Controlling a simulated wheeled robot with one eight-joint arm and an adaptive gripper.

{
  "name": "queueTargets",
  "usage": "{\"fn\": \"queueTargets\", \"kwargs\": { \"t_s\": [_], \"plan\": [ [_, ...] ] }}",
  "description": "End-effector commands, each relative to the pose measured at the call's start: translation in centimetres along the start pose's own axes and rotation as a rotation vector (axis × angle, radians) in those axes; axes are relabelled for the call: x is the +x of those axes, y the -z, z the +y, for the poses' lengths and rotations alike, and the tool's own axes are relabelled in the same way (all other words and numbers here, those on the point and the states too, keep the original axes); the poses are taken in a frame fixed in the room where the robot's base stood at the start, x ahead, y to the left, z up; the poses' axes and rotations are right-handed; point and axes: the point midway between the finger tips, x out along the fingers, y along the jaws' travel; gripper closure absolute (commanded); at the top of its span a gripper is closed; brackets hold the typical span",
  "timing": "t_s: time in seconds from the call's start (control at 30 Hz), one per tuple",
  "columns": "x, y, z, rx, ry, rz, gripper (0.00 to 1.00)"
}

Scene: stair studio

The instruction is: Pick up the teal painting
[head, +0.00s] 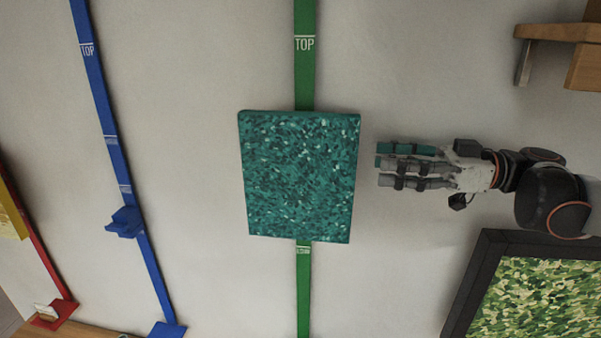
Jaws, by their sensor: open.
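The teal painting (300,175) is a speckled teal and white rectangular panel, slightly tilted, in the middle of the head view. It lies over a green strip (304,85) that runs above and below it. My gripper (379,164) is just to the right of the painting, with its fingers pointing left at it. The fingers are open and hold nothing. A gap shows between the fingertips and the painting's right edge. How the painting is held up behind is hidden.
A dark-framed green and yellow picture (545,295) is at the lower right. A wooden piece (560,32) is at the upper right. A blue strip (110,135) with a blue block (126,222) and a red strip (50,262) are at the left. Pale surface between them is clear.

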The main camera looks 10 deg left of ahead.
Motion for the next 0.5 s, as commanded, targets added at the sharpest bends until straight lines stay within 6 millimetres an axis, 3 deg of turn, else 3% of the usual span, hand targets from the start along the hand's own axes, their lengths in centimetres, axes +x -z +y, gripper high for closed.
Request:
{"fn": "queueTargets", "kwargs": {
  "t_s": [0.2,0.5],
  "plan": [
    [4.2,0.1,-0.1,0.001,0.004,-0.001,0.52],
    [6.4,0.0,0.0,0.002,0.001,-0.002,0.52]
  ]
}}
